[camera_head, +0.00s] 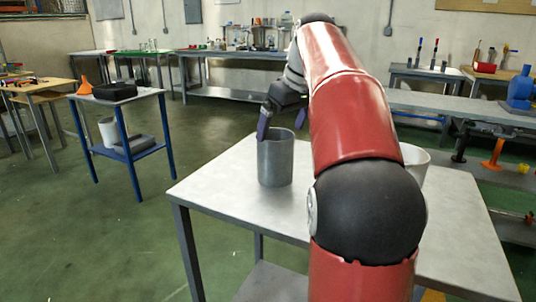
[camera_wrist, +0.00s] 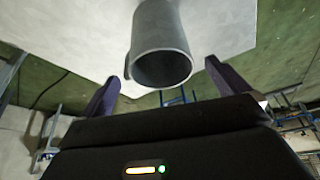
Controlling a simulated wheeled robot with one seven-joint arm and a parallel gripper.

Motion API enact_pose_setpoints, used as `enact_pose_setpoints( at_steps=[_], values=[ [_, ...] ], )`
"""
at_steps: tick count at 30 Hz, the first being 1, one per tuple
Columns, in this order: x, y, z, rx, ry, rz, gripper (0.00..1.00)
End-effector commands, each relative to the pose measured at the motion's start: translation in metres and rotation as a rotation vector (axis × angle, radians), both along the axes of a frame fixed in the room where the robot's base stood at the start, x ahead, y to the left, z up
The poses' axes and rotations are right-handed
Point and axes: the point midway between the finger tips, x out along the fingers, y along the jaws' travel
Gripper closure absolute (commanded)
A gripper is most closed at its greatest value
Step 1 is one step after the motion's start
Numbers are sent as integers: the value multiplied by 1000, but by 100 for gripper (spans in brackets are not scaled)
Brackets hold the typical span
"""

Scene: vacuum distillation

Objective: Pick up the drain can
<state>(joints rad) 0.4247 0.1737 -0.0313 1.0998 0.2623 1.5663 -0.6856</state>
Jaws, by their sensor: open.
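A grey cylindrical can (camera_head: 275,165), which I take to be the drain can, stands upright on the light grey table. Its open mouth also shows in the wrist view (camera_wrist: 163,45). My gripper (camera_head: 282,122) is at the can's rim, tilted down towards it. In the wrist view my gripper (camera_wrist: 163,72) is open, with one dark finger on each side of the can's mouth and a small gap visible on both sides. Nothing is held.
A white container (camera_head: 415,158) stands on the same table (camera_head: 225,190), partly hidden behind my arm. The table's left part is clear. A blue-legged stand (camera_head: 120,100) with a black box is at the left. Benches with bottles and tools line the back wall.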

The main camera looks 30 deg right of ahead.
Motion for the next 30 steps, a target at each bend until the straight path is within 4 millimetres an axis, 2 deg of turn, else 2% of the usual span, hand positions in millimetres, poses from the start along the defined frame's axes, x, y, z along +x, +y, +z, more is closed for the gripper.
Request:
enact_pose_setpoints(
  at_steps=[16, 20, 26, 30],
  values=[
    [22, 7, -65, 1, 3, 1, 0],
    [25, 8, -72, 0, 2, 1, 0],
    [26, 8, -73, 0, 1, 0, 0],
    [26, 8, -73, 0, 1, 0, 16]
  ],
)
